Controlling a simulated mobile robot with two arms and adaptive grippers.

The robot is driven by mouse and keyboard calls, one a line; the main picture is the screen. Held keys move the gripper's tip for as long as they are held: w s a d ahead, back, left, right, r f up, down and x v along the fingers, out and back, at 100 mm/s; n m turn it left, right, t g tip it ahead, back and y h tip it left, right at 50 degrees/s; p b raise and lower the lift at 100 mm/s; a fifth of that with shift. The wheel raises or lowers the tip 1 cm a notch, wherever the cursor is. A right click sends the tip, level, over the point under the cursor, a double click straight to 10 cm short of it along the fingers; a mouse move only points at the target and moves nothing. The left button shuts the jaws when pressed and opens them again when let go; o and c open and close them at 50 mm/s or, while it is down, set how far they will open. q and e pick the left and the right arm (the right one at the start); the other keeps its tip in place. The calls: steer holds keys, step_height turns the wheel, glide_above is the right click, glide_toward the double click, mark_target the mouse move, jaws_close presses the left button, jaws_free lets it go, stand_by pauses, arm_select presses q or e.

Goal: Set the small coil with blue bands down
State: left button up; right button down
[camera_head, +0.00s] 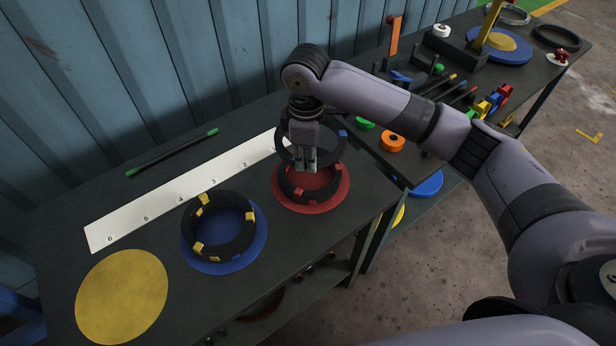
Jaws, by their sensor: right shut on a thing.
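My right gripper (306,163) is shut on the small coil with blue bands (337,150), a dark ring with a blue band visible at its right. Its fingers point down at the ring's near side. The ring is over the far part of a dark coil with red bands (324,190), which lies on a red disc (334,203). I cannot tell whether the two coils touch. A dark coil with yellow bands (223,248) lies on a blue disc (250,258) to the left. My left gripper is not in view.
A bare yellow disc (122,296) lies at the near left. A white numbered strip (165,204) and a dark rod with green ends (172,152) lie behind. A second bench at the right holds an orange spool (391,141), tools and coloured blocks.

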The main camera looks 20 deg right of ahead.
glide_above(307, 193)
step_height(307, 193, down, 4)
steer(key=shift+f+p, duration=0.1)
steer(key=shift+p, duration=0.2)
steer(key=shift+a+f, duration=0.1)
steer(key=shift+f, duration=0.4)
step_height(307, 193, down, 3)
steer(key=shift+f+p, duration=0.15)
steer(key=shift+p, duration=0.3)
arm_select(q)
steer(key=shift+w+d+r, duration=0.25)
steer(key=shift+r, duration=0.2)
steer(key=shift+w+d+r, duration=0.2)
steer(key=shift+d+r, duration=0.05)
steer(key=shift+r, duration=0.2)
arm_select(e)
steer(key=shift+f, duration=0.2)
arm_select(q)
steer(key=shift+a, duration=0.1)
arm_select(e)
steer(key=shift+f, duration=0.25)
steer(key=shift+f, duration=0.35)
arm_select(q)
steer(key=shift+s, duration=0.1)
arm_select(e)
steer(key=c, duration=1.6)
jaws_free()
steer(key=shift+o, duration=0.2)
